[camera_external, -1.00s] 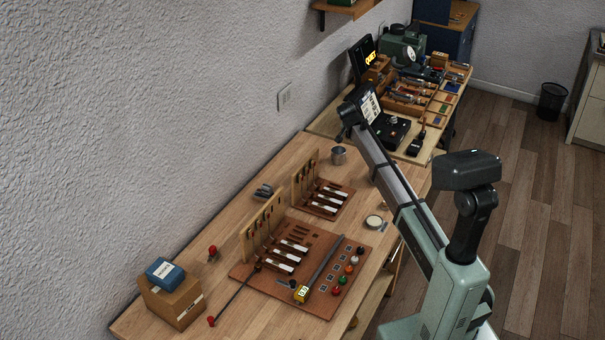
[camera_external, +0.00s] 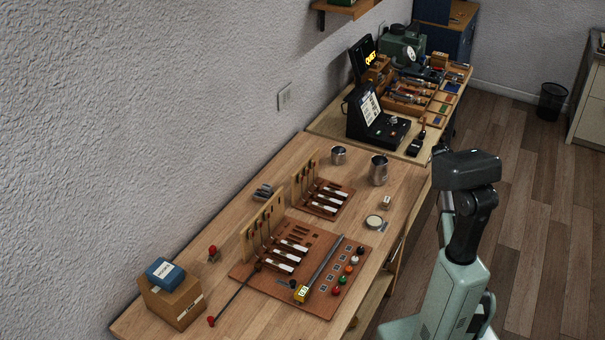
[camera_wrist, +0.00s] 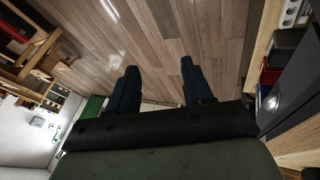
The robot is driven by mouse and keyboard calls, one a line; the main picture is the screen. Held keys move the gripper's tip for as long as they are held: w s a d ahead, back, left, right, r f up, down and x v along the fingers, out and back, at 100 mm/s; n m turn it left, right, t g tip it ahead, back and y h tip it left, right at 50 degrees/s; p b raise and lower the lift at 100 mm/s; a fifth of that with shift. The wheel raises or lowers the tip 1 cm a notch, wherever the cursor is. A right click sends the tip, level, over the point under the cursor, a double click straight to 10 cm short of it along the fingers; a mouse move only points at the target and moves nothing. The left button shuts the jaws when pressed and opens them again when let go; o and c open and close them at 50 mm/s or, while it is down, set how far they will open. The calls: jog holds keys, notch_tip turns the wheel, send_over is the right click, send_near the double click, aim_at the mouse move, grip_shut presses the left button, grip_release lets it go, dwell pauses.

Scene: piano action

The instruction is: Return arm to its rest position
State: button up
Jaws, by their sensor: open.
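My gripper (camera_wrist: 158,85) shows in the wrist view as two dark fingers set well apart, with nothing between them. Behind the fingers is the wooden floor (camera_wrist: 150,45). In the external view my gripper is hidden; my arm's base and upper links stand at the lower right, beside the workbench (camera_external: 215,290), and the forearm is mostly out of sight behind them. The brown board with piano keys (camera_external: 265,275) lies on the bench, clear of my arm.
A smaller key board (camera_external: 340,208), two metal cups (camera_external: 379,172) (camera_external: 338,156) and a round dish (camera_external: 373,222) stand on the bench. A cardboard box (camera_external: 178,305) sits at its near end. A black display device (camera_external: 372,125) is at the back. Floor to the right is open.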

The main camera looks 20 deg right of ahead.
jog(key=s+a+f+g+y, duration=0.1)
jog(key=s+a+f+y, duration=0.1)
jog(key=s+a+f, duration=0.45)
jog(key=s+a+f+g+y, duration=0.1)
jog(key=s+a+f+y, duration=0.15)
jog(key=s+f, duration=0.75)
jog(key=s+a+f+g+y, duration=0.1)
jog(key=s+a+f, duration=0.4)
jog(key=f, duration=0.7)
jog(key=s+a+f+n+g+y, duration=0.1)
jog(key=s+a+f+n, duration=0.25)
jog(key=s+a, duration=0.35)
jog(key=s+a+f+n, duration=0.2)
jog(key=s+a+f, duration=0.25)
jog(key=a, duration=0.55)
jog(key=s+a+f+n+g, duration=0.1)
jog(key=s+a+n, duration=0.1)
jog(key=s+a, duration=0.3)
jog(key=s+a+f+n, duration=0.1)
jog(key=s+a+n, duration=0.2)
jog(key=s, duration=0.7)
jog(key=shift+a+g, duration=0.4)
jog(key=shift+a, duration=0.75)
jog(key=shift+f+h, duration=0.1)
jog(key=shift+h, duration=0.15)
